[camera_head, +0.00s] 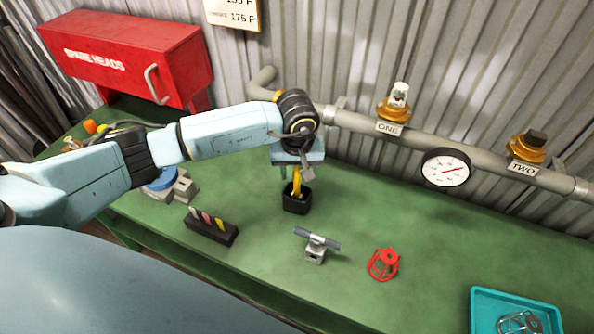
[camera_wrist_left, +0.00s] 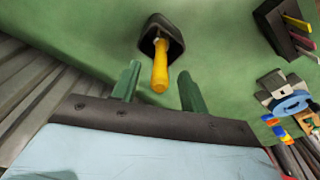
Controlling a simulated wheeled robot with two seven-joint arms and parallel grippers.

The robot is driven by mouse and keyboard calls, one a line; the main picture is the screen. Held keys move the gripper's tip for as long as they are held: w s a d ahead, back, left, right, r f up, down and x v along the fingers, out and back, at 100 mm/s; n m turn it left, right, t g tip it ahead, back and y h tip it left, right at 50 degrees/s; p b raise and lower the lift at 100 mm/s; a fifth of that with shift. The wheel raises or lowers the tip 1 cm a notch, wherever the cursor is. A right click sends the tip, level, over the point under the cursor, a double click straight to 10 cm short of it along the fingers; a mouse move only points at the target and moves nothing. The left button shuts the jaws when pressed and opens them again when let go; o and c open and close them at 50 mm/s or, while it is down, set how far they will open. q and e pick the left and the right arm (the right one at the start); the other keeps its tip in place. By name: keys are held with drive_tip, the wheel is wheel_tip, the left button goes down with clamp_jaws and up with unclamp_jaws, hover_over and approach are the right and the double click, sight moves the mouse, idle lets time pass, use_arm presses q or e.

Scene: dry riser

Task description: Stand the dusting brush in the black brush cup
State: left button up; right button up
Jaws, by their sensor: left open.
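The dusting brush (camera_head: 297,187) shows as a yellow handle standing in the black brush cup (camera_head: 296,204) on the green bench. In the left wrist view the yellow handle (camera_wrist_left: 160,68) rises from the mouth of the black cup (camera_wrist_left: 163,35); the brush's lower end is hidden inside the cup. My left gripper (camera_head: 303,174) is above the cup. In the left wrist view its two green fingers (camera_wrist_left: 157,88) are open on either side of the handle's end, with gaps visible on both sides. My right gripper is not in view.
A dark block with coloured markers (camera_head: 211,226), a grey clamp (camera_head: 316,246), a red cage (camera_head: 383,264) and a teal tray (camera_head: 483,309) are on the bench. A pipe (camera_head: 440,145) with a gauge (camera_head: 446,168) runs behind. A red cabinet (camera_head: 120,55) stands at left.

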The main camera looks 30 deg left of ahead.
use_arm(q)
wheel_tip(320, 180, up, 13)
drive_tip(key=s, duration=0.1)
drive_tip(key=shift+s+d+b, duration=0.15)
drive_tip(key=shift+d+b, duration=0.2)
drive_tip(key=shift+b, duration=0.05)
drive_tip(key=shift+f, duration=0.15)
idle(0.5)
